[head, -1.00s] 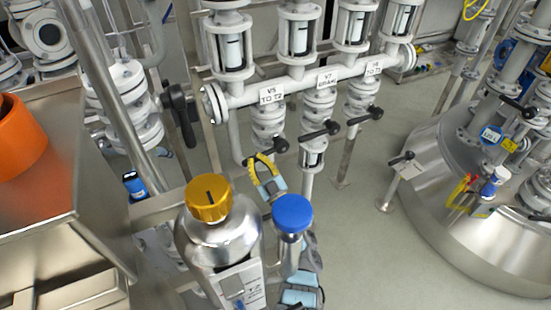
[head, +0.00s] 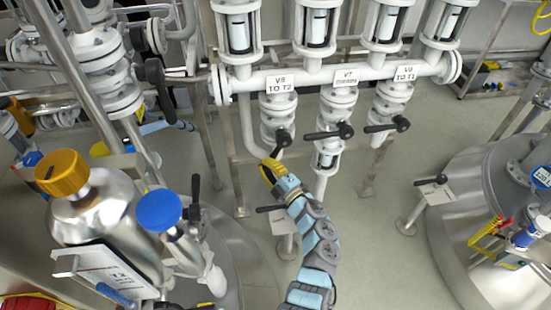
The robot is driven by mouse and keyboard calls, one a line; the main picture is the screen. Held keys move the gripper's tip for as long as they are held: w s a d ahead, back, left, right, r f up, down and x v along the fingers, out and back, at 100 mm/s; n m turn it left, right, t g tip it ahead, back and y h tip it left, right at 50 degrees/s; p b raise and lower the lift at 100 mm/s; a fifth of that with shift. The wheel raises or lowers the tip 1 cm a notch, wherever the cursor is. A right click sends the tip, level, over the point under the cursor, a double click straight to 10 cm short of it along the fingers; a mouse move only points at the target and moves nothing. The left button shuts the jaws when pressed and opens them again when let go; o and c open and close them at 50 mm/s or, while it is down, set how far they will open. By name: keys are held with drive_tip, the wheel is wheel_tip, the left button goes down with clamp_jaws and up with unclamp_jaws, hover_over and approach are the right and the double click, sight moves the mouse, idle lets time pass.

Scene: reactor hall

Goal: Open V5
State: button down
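The left valve (head: 279,110) hangs under the white header pipe, below a label (head: 281,85) ending in "TO T2"; its number looks like V5 but is blurred. Its black handle (head: 283,139) points down and left towards the camera. My gripper (head: 268,168), with yellow fingers on a blue-grey arm, is at the lower end of this handle. Whether it touches or encloses the handle I cannot tell, and the finger gap is hidden at this angle.
The middle valve's black handle (head: 330,132) and the right valve's handle (head: 388,126) are close by on the right. A metal bottle with a yellow cap (head: 62,173) and a blue-capped one (head: 159,210) stand at lower left. A steel tank (head: 480,190) is at right.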

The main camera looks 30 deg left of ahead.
drive_tip(key=shift+w+d+f+n+g+h+b, duration=0.15)
drive_tip(key=shift+w+d+f+n+h, duration=0.2)
drive_tip(key=shift+w+d+n, duration=0.25)
drive_tip(key=shift+w+d+f+n+g+h+b, duration=0.2)
drive_tip(key=shift+w+d+f+n+h, duration=0.15)
drive_tip(key=shift+n, duration=0.45)
drive_tip(key=shift+w+d+f+n+g+h+b, duration=0.15)
drive_tip(key=shift+w+d+f+n+h, duration=0.15)
drive_tip(key=shift+d+n, duration=0.35)
drive_tip(key=shift+w+r, duration=0.1)
drive_tip(key=shift+a, duration=0.1)
drive_tip(key=s+d+p, duration=0.5)
drive_tip(key=s+d, duration=0.1)
drive_tip(key=d, duration=0.1)
drive_tip(key=shift+s, duration=0.15)
drive_tip(key=shift+d, duration=0.1)
